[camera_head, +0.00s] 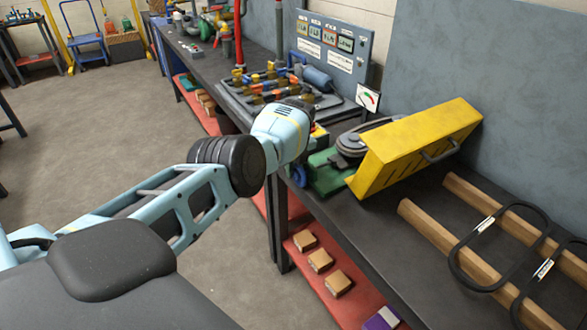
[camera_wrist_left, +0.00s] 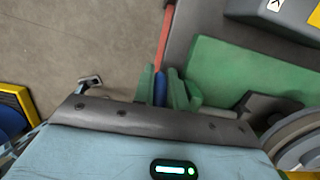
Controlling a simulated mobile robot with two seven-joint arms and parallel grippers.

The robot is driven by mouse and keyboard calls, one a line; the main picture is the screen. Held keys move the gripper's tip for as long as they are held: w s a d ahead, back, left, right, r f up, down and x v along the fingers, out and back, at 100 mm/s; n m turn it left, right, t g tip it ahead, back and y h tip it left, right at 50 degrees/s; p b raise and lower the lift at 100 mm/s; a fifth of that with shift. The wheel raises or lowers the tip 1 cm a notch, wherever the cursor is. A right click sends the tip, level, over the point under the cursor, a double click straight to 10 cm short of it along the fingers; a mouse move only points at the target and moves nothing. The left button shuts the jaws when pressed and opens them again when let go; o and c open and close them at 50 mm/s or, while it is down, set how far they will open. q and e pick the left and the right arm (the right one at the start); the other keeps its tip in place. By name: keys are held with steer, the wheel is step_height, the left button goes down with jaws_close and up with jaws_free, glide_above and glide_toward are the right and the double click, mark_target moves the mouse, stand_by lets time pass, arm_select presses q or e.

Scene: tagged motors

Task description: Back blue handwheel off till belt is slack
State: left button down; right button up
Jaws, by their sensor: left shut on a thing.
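The blue handwheel (camera_head: 299,175) is at the front left of the green motor base (camera_head: 327,178), just below my left wrist. In the left wrist view the handwheel (camera_wrist_left: 160,88) shows as a narrow blue piece between upright green pieces. My left gripper (camera_head: 292,148) is shut on it; its fingers are mostly hidden behind the wrist in the head view. The grey pulley and belt (camera_head: 365,138) sit beside the raised yellow guard (camera_head: 415,150); the belt's slack cannot be told. A dial card (camera_head: 368,97) stands behind. My right gripper is out of view.
The dark bench (camera_head: 355,230) runs along the wall. Wooden rails (camera_head: 445,240) and black belt loops lie at right. A tray (camera_head: 240,98) with valves and a labelled panel (camera_head: 335,45) stand behind the wrist. Small boxes (camera_head: 320,260) sit on the red lower shelf.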

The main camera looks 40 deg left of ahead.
arm_select(q)
steer(key=c, duration=1.7)
jaws_free()
steer(key=shift+f, duration=0.15)
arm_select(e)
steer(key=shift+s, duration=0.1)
